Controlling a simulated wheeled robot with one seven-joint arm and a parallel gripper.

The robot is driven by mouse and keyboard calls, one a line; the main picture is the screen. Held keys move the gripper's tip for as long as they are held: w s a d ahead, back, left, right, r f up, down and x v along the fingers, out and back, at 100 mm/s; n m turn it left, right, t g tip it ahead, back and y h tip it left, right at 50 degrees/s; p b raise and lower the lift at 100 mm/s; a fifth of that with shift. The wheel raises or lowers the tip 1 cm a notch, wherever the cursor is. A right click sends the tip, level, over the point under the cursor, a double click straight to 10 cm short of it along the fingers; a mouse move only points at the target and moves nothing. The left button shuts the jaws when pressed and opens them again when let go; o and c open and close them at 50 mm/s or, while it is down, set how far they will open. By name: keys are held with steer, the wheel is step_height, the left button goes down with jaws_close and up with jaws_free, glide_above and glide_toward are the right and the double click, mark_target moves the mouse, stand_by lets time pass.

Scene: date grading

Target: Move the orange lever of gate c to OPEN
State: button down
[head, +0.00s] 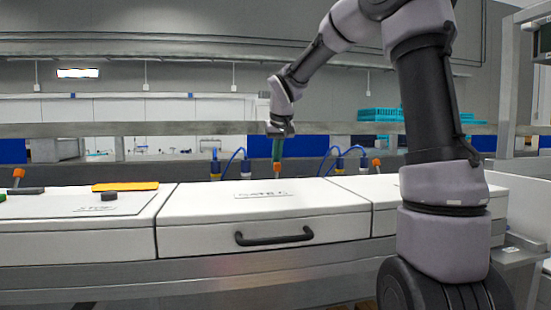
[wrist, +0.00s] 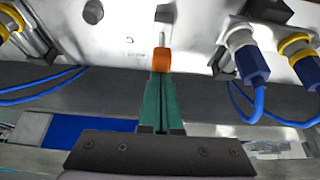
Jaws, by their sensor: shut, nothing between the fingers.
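The orange lever (head: 277,171) stands at the back edge of the white middle cover (head: 215,215), behind lettering that seems to read GATE C. Its orange knob (wrist: 161,61) and thin metal stem show in the wrist view. My gripper (head: 277,157), with green fingers, points down right above the lever. In the wrist view, my gripper (wrist: 160,82) is shut and empty, its fingertips against or very close to the knob. I cannot tell whether they touch. The lever's OPEN marking is not readable.
Blue connectors with cables (wrist: 252,66) stand on both sides of the lever. Other orange levers stand at the left (head: 18,175) and right (head: 376,163). A yellow plate (head: 125,187) lies on the left cover. A black handle (head: 275,237) is on the middle front.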

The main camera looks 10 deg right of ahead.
mark_target(278, 166)
steer(key=s, duration=0.2)
steer(key=shift+s+f, duration=0.2)
steer(key=shift+s, duration=0.1)
steer(key=shift+s+f, duration=0.15)
steer(key=shift+f, duration=0.1)
steer(key=shift+w, duration=0.7)
steer(key=shift+r, duration=0.1)
steer(key=v, duration=1)
steer(key=shift+s+r, duration=0.2)
steer(key=shift+s, duration=0.1)
